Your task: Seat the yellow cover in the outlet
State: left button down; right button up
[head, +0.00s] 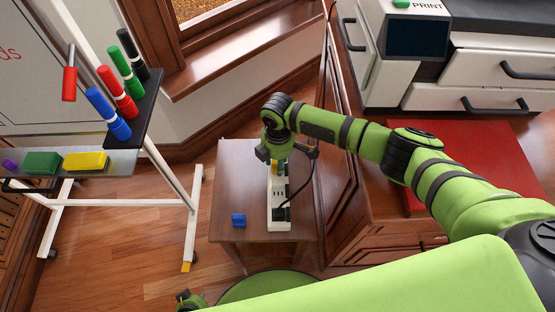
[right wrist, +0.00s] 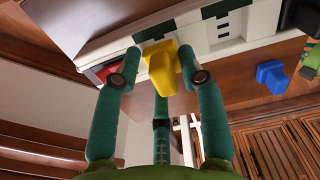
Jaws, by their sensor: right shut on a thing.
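A blue cover (head: 238,220) lies on the table (head: 233,180) left of the strip. A black plug (head: 283,214) with a cable occupies the strip's near end. A whiteboard stand with markers (head: 118,92) is at left; a red-topped cabinet (head: 430,165) is at right.

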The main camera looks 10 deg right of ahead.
jog(key=shift+f+b, duration=0.35)
jog(key=shift+f, duration=0.25)
jog(key=shift+s+a+f, duration=0.1)
jog(key=shift+s+f, duration=0.1)
jog(key=shift+f, duration=0.2)
jog(key=shift+a+f+b, duration=0.15)
jog(key=shift+b, duration=0.3)
jog(key=shift+a, duration=0.1)
jog(key=shift+w+r+p, duration=0.1)
jog(key=shift+r+p, duration=0.4)
jog(key=shift+p, duration=0.2)
jog(key=shift+d, duration=0.2)
jog(key=shift+w+d+r+p, duration=0.15)
jog(key=shift+d+p, duration=0.05)
jog(key=shift+p, duration=0.15)
